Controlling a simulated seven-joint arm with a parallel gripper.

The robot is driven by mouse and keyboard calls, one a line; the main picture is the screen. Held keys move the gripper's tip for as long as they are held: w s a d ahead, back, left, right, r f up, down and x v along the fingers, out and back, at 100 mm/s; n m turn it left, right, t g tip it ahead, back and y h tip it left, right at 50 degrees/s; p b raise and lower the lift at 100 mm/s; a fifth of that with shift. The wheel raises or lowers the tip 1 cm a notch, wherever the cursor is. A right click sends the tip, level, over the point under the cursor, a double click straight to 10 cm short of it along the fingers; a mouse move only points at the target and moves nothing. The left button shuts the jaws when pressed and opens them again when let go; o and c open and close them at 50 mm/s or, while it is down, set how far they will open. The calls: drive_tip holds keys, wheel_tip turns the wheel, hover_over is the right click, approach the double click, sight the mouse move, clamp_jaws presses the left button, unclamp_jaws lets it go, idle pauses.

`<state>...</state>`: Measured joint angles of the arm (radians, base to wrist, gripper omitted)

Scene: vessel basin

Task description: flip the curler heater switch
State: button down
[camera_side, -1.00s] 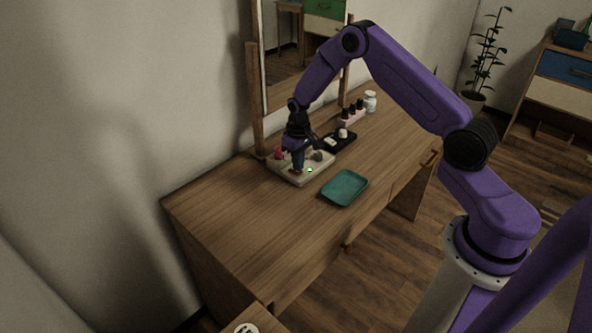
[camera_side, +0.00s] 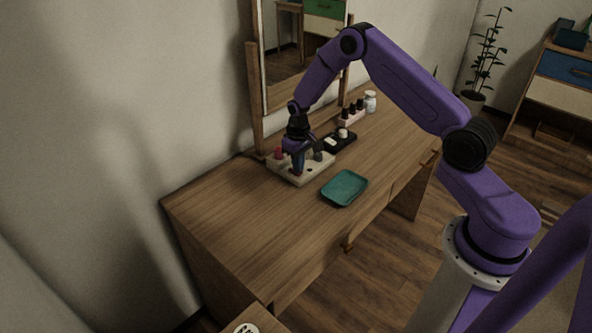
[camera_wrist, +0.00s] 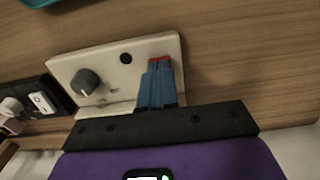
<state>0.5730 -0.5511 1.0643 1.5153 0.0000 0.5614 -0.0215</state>
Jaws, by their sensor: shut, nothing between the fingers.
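The curler heater (camera_side: 286,175) is a cream box on the dresser below the mirror. In the wrist view the heater (camera_wrist: 112,58) shows a dark grey knob (camera_wrist: 86,81) and a dark round spot (camera_wrist: 125,58), unlit. My gripper (camera_side: 298,172) points down over the heater's front part. In the wrist view my gripper (camera_wrist: 160,70) has its blue fingers together with nothing between them. A red patch (camera_wrist: 159,59) shows right at the fingertips; it may be the switch, and I cannot tell if they touch. The fingers and palm hide part of the heater's top.
A teal tray (camera_side: 345,188) lies right of the heater. A black power strip (camera_side: 347,146) with a white plug (camera_wrist: 11,106) stands behind it. Nail polish bottles (camera_side: 352,112) and a white jar (camera_side: 370,101) are farther back. The dresser's near left is clear.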

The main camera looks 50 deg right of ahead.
drive_tip(key=shift+r, duration=3.35)
drive_tip(key=s+a+r+n, duration=0.6)
drive_tip(key=s+a+r, duration=0.7)
drive_tip(key=s+a, duration=0.2)
drive_tip(key=s+r+n, duration=0.2)
drive_tip(key=s+n, duration=0.1)
drive_tip(key=s, duration=0.8)
drive_tip(key=s+d+r+n, duration=0.1)
drive_tip(key=s+r+n, duration=0.1)
drive_tip(key=s, duration=1)
drive_tip(key=shift+s+d+r+n, duration=0.15)
drive_tip(key=shift+d+r+n, duration=0.2)
drive_tip(key=shift+n, duration=0.45)
